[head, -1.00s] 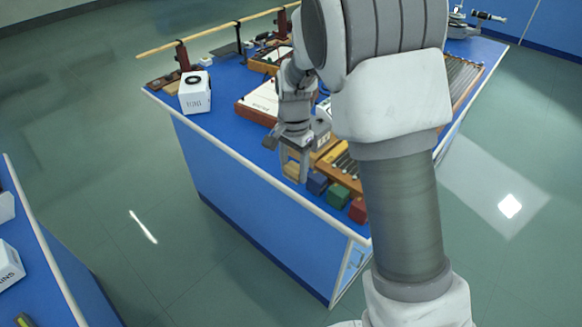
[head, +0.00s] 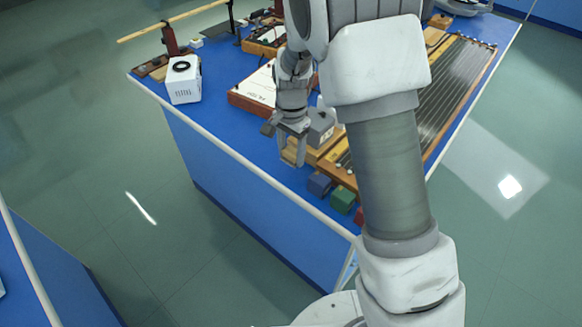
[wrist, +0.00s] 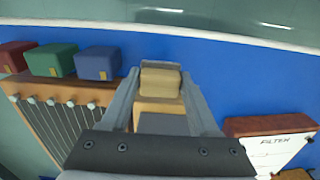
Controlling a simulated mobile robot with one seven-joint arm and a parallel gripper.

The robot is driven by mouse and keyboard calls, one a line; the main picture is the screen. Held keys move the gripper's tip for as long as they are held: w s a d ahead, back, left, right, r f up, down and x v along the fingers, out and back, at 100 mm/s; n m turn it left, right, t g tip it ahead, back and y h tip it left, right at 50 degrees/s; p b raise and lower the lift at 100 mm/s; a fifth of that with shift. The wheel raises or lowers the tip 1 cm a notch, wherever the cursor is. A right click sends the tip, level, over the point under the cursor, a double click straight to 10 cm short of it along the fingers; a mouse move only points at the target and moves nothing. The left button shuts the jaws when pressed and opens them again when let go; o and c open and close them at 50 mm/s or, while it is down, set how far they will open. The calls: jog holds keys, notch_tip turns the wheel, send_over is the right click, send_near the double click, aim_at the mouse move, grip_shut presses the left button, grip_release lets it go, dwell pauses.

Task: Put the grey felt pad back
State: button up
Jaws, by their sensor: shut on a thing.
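My gripper (head: 292,158) is low over the front edge of the blue bench in the head view. In the wrist view, my gripper (wrist: 160,82) has its two fingers closed on a small tan block (wrist: 160,80), one finger on each side. The block is in line with a row of coloured blocks and looks close to the bench top; I cannot tell whether it touches it. Behind it, a wooden piece with a grey top (wrist: 162,124) is partly hidden by my gripper.
Blue (wrist: 98,63), green (wrist: 50,60) and red (wrist: 17,56) blocks stand beside a wooden board with metal strings (wrist: 68,120). A white-topped box (head: 258,88) and a white cube (head: 184,80) stand farther left on the blue bench (head: 215,125). A pale rail edges it.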

aim_at(291, 175)
jog(key=shift+f+b, duration=0.3)
jog(key=shift+f, duration=2.5)
jog(key=shift+f, duration=0.2)
jog(key=o, duration=1.3)
jog(key=shift+r, duration=0.2)
